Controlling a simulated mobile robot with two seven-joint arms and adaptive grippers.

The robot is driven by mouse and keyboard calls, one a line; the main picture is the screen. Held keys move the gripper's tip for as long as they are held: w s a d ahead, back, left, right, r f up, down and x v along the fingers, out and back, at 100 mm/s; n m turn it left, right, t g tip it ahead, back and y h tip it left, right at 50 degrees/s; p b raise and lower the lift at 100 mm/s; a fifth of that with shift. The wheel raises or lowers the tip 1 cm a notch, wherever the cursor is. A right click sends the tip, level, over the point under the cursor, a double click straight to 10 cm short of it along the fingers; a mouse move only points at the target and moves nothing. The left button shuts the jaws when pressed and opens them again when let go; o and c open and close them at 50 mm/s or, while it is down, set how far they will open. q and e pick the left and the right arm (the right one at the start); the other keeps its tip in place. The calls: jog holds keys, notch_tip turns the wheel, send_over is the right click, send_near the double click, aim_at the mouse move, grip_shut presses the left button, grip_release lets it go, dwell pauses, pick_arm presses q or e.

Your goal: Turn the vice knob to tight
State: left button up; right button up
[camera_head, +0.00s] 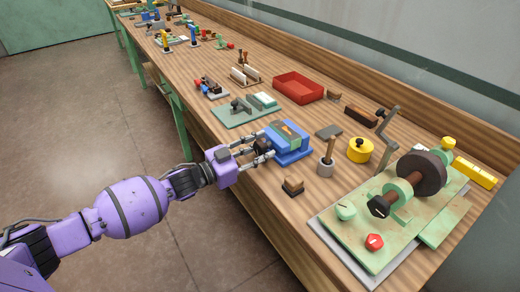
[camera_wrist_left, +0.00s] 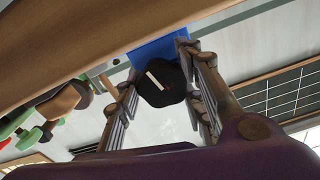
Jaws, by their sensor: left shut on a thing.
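The blue vice (camera_head: 290,152) stands on the wooden workbench, just beyond my left gripper. My left gripper (camera_head: 268,146) reaches in from the left at the vice's near side. In the left wrist view, the vice knob (camera_wrist_left: 165,86) is black and faceted, with a white pointer line, and sits in front of the blue vice body (camera_wrist_left: 158,47). The fingers of my left gripper (camera_wrist_left: 160,92) lie on both sides of the knob and are shut on it. My right gripper is not in view.
A green board (camera_head: 238,116) lies behind the vice, and a red tray (camera_head: 299,87) stands farther back. A green-based machine (camera_head: 405,195) fills the near right.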

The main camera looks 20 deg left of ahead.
pick_arm(q)
jog(key=m, duration=0.3)
jog(key=f+m, duration=0.1)
jog(key=m, duration=0.2)
jog(key=shift+s+d+m, duration=0.1)
jog(key=shift+d+m, duration=0.05)
jog(key=shift+m, duration=0.25)
jog(key=m, duration=0.3)
jog(key=shift+f, duration=0.15)
jog(key=shift+m, duration=0.6)
jog(key=shift+a, duration=0.2)
jog(key=o, duration=0.9)
jog(key=shift+o, duration=0.9)
jog(key=shift+r, duration=0.2)
jog(key=shift+r, duration=0.15)
jog(key=shift+a, duration=0.1)
